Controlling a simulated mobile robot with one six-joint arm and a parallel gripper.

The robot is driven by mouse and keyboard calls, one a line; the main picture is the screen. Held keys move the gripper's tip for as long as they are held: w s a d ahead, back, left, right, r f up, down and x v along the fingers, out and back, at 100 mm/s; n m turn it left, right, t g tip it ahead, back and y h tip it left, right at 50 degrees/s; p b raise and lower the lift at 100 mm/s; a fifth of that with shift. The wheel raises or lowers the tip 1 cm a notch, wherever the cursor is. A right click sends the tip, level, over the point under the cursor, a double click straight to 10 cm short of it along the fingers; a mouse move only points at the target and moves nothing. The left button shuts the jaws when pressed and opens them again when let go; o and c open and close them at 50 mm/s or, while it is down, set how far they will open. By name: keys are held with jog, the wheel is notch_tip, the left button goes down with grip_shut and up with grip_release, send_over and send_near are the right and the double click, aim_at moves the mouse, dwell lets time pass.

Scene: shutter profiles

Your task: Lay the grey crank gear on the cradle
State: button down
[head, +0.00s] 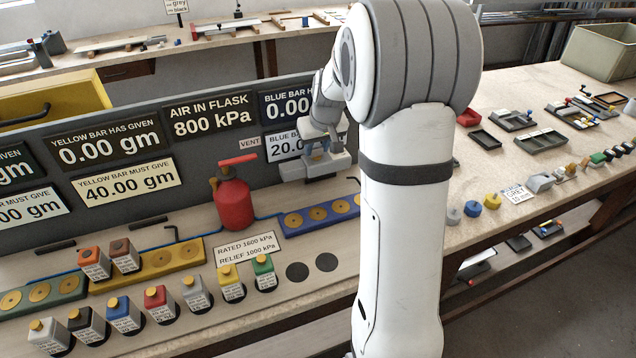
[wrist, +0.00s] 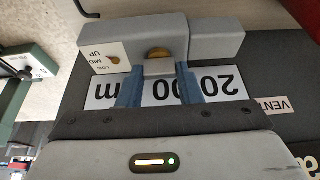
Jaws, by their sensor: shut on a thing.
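My gripper (head: 318,148) is in front of the display panel, above the back of the near bench. In the wrist view its two blue fingers (wrist: 159,84) are shut on a grey stepped block, which looks like the grey crank gear (wrist: 140,33). The block has a brass disc and a small LOW, MID, UP plate with a brass pointer. In the head view the grey crank gear (head: 316,166) shows as a boxy body below the fingers. I cannot tell whether it touches anything beneath. I cannot pick out the cradle for certain.
A red flask (head: 234,203) stands left of my gripper. A blue plate with brass discs (head: 318,215) lies just in front. Several small coloured bottles (head: 156,300) line the bench front. The right bench (head: 500,240) carries trays and small parts.

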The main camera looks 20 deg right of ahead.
aim_at(318, 169)
jog(key=shift+f, duration=3.9)
jog(key=c, duration=1)
grip_release()
jog(key=shift+r+p, duration=0.1)
jog(key=shift+p, duration=0.2)
jog(key=b+v, duration=0.1)
jog(key=v, duration=1.1)
jog(key=shift+g, duration=0.7)
jog(key=s+a, duration=0.4)
jog(key=s, duration=0.4)
jog(key=s+a, duration=0.3)
jog(key=s, duration=0.6)
jog(key=s+a+r, duration=0.1)
jog(key=s+a, duration=0.3)
jog(key=s, duration=0.4)
jog(key=shift+s+a+r, duration=0.1)
jog(key=shift+s+a, duration=0.05)
jog(key=shift+a, duration=0.15)
